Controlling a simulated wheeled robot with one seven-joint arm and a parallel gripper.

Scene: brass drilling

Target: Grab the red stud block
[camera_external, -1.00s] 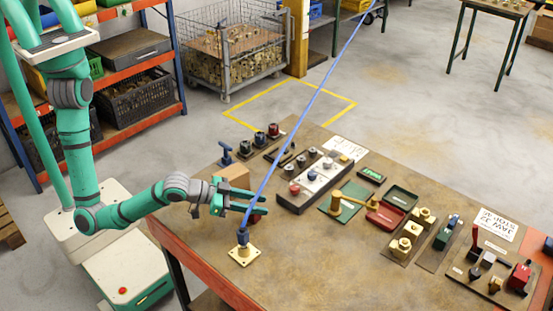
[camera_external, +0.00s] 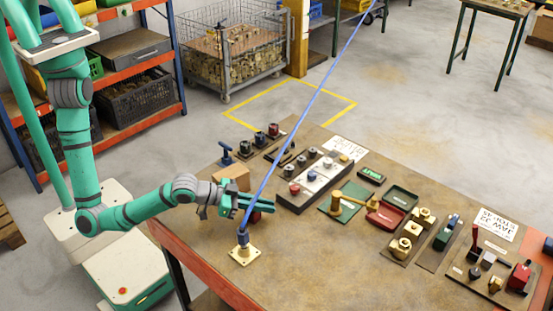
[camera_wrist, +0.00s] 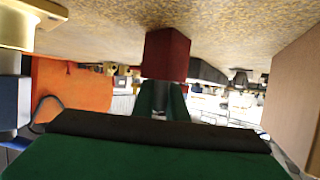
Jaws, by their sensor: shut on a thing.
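The red stud block (camera_external: 255,216) is a small dark red block near the table's left end, partly hidden by my fingers and the blue cable in the outside view. In the wrist view the red block (camera_wrist: 166,54) is at the upper middle, at the far end of my green fingers. My gripper (camera_external: 262,203) reaches in from the left, low over the table, with its fingers on the block. My gripper (camera_wrist: 165,98) is shut on it in the wrist view. Any stud on the block is hidden.
A blue cable rises from a brass base plate (camera_external: 244,254) close in front of my gripper. A cardboard box (camera_external: 233,177) stands just behind my wrist. A dark switch panel (camera_external: 316,182) lies to the right. The front middle of the table (camera_external: 320,255) is clear.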

